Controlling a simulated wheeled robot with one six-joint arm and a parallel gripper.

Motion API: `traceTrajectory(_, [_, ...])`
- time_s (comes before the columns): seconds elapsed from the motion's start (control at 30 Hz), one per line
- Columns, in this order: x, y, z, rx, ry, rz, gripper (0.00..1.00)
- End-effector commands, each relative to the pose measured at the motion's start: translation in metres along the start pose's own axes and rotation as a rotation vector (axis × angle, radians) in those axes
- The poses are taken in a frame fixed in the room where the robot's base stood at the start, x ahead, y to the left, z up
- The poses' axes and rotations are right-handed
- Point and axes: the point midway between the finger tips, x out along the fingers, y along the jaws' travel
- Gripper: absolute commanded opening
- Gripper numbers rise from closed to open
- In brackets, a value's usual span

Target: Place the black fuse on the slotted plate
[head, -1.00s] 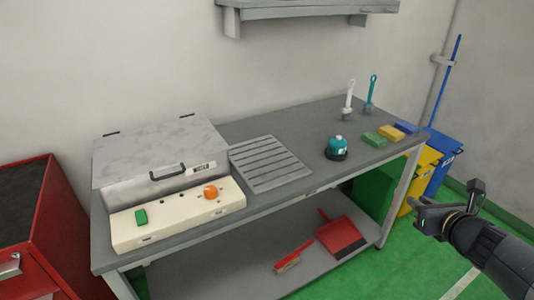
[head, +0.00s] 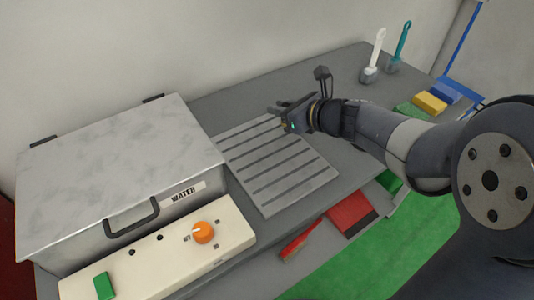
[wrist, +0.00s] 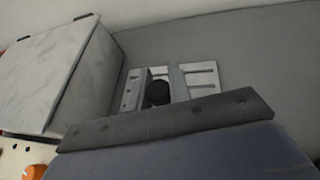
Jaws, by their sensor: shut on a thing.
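The slotted plate (head: 280,165) is a flat grey panel with several dark parallel slots, lying on the bench right of the white-lidded box. My gripper (head: 284,119) is over the plate's far right part in the head view. In the wrist view, the black fuse (wrist: 157,93) shows as a dark round thing between the two fingers of my gripper (wrist: 154,90), which is shut on it. Part of the slotted plate (wrist: 200,76) shows just beyond the fingers. The fuse is not clear in the head view, and I cannot tell its exact height above the plate.
The marbled box (head: 120,165) labelled WATER and the cream control panel (head: 160,248) with an orange knob stand left of the plate. A white brush (head: 374,58), teal brush (head: 398,50) and yellow block (head: 430,103) are at the back right. My arm covers the bench's right part.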

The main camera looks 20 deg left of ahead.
Motion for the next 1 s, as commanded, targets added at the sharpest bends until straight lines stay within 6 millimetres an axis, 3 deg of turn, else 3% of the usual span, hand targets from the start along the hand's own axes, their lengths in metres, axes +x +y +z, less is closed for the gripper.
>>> traceTrajectory(0.1, [0.014,0.029,-0.002,-0.033,0.004,0.083,0.00])
traceTrajectory(0.2, [0.022,0.037,-0.014,-0.040,0.008,0.110,0.00])
traceTrajectory(0.4, [0.035,0.037,-0.048,-0.039,0.009,0.110,0.00])
traceTrajectory(0.73, [0.050,0.037,-0.084,-0.039,0.009,0.109,0.00])
traceTrajectory(1.0, [0.053,0.037,-0.092,-0.043,0.006,0.108,0.00])
